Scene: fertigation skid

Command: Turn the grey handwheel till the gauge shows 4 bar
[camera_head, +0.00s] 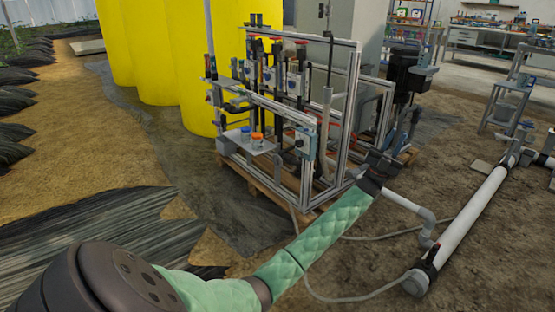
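My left arm, in a green quilted sleeve, reaches from the lower left to the right side of the fertigation skid (345,95). Its dark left gripper (396,140) is at the skid's right end, in front of dark pump parts. The fingers blend into the dark parts behind, so I cannot tell whether they are open or shut, or touching anything. I cannot make out the grey handwheel or a readable gauge; they are too small or hidden in the pipework. My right gripper is not in view.
Yellow tanks (165,60) stand behind the skid. A wooden pallet (262,188) lies under it. A blue-capped and an orange-capped bottle (257,139) stand on its small shelf. A thick white pipe (470,215) and a thin hose (345,299) lie at right. Bare soil is at lower right.

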